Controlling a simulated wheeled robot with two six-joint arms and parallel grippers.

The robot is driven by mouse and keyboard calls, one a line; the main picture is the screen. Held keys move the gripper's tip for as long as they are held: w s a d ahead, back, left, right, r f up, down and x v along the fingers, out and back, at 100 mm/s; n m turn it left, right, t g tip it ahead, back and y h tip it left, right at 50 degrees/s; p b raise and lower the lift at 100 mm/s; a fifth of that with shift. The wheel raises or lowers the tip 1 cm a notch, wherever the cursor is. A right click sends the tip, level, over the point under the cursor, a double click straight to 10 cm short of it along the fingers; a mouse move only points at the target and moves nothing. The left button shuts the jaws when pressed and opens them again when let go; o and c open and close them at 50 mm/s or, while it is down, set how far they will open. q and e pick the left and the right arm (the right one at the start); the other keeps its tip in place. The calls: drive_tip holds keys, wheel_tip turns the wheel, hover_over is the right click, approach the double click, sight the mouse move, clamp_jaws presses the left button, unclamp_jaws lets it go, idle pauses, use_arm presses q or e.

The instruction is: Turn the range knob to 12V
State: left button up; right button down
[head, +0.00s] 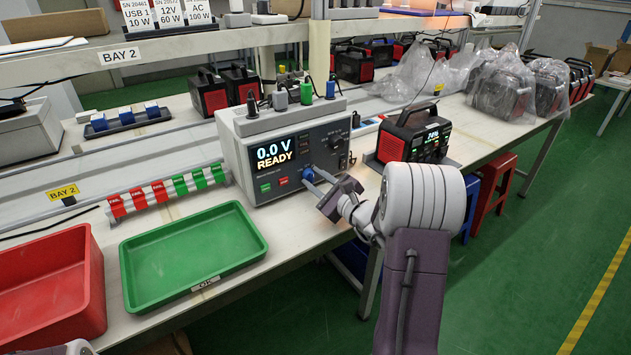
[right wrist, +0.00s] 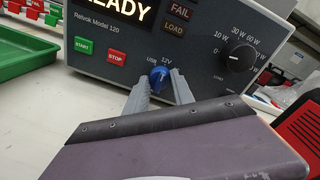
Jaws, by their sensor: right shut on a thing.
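The tester (head: 285,155) is a grey box on the bench with a display reading 0.0 V and READY. Its blue range knob (right wrist: 159,77) sits low on the front panel, below the labels USB and 12V, and also shows in the head view (head: 308,174). My right gripper (head: 316,182) reaches the panel from the front right. In the right wrist view my right gripper (right wrist: 162,84) has one finger on each side of the knob and is shut on it. The knob's pointer direction is too small to tell.
A black and red power station (head: 412,135) stands right of the tester. A green tray (head: 190,255) and red bin (head: 45,290) stand to the left. A larger black knob (right wrist: 237,58) is at the panel's upper right. Green START and red STOP buttons (right wrist: 117,58) are left of the range knob.

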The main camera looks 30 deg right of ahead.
drive_tip(key=c, duration=1.1)
unclamp_jaws()
drive_tip(key=s, duration=0.6)
drive_tip(key=s+d+p, duration=0.1)
drive_tip(key=s, duration=0.2)
drive_tip(key=shift+r, duration=0.2)
drive_tip(key=shift+d, duration=0.1)
